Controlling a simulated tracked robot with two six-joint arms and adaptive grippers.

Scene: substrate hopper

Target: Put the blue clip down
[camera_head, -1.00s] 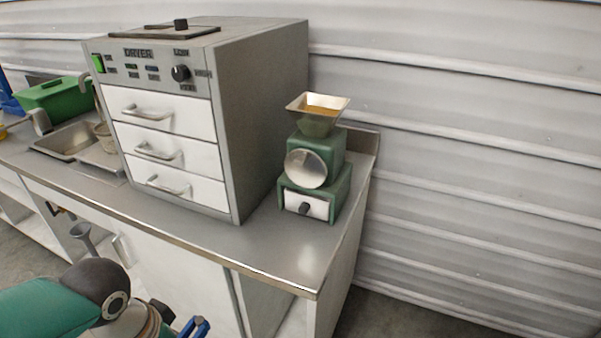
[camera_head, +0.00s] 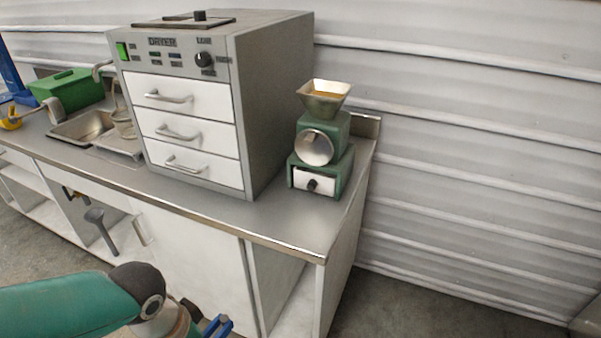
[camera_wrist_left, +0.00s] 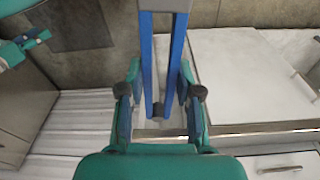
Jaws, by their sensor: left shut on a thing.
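The blue clip (camera_wrist_left: 161,60) shows in the left wrist view as two long blue bars running from the top edge down between the fingers. My left gripper (camera_wrist_left: 160,95) has its green fingers on either side of the clip and is shut on it. In the head view my left arm comes in at the lower left, and a blue part (camera_head: 218,326) shows at its end, cut by the bottom edge. I cannot tell there whether it is clip or finger. A teal and blue part at the upper left of the left wrist view may be my right gripper (camera_wrist_left: 34,40); its jaws are unclear.
A grey bench (camera_head: 240,215) carries a dryer (camera_head: 277,110) with three white drawers, a green grinder (camera_head: 320,155) with a hopper, a sink (camera_head: 85,125) and a green box (camera_head: 70,90). The bench front right is bare. A scoop-like grey tool (camera_head: 100,225) hangs below.

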